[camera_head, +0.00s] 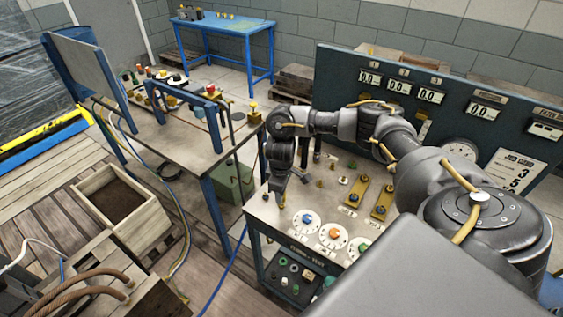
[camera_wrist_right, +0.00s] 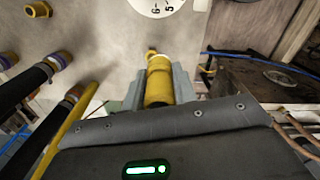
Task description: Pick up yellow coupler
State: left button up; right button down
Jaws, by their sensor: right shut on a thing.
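The yellow coupler (camera_wrist_right: 158,82) is a short yellow cylinder with a narrower end. In the right wrist view it sits between the two grey fingers of my right gripper (camera_wrist_right: 160,88), which are shut on it. In the head view my right gripper (camera_head: 279,198) points down over the left front part of the grey test bench top (camera_head: 268,212). The coupler cannot be made out there. Whether it still touches the bench is hard to tell. My left gripper is not in view.
Numbered dials with blue, orange and green knobs (camera_head: 307,222) lie right of the gripper. Black hoses with brass fittings (camera_wrist_right: 42,82) stand close in the wrist view. A gauge panel (camera_head: 420,95) rises behind.

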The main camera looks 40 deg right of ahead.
jog(key=s+a+r+p, duration=0.1)
jog(key=s+a+r, duration=0.7)
jog(key=s, duration=0.1)
jog(key=shift+a+r, duration=0.15)
jog(key=shift+a, duration=0.15)
dwell(0.4)
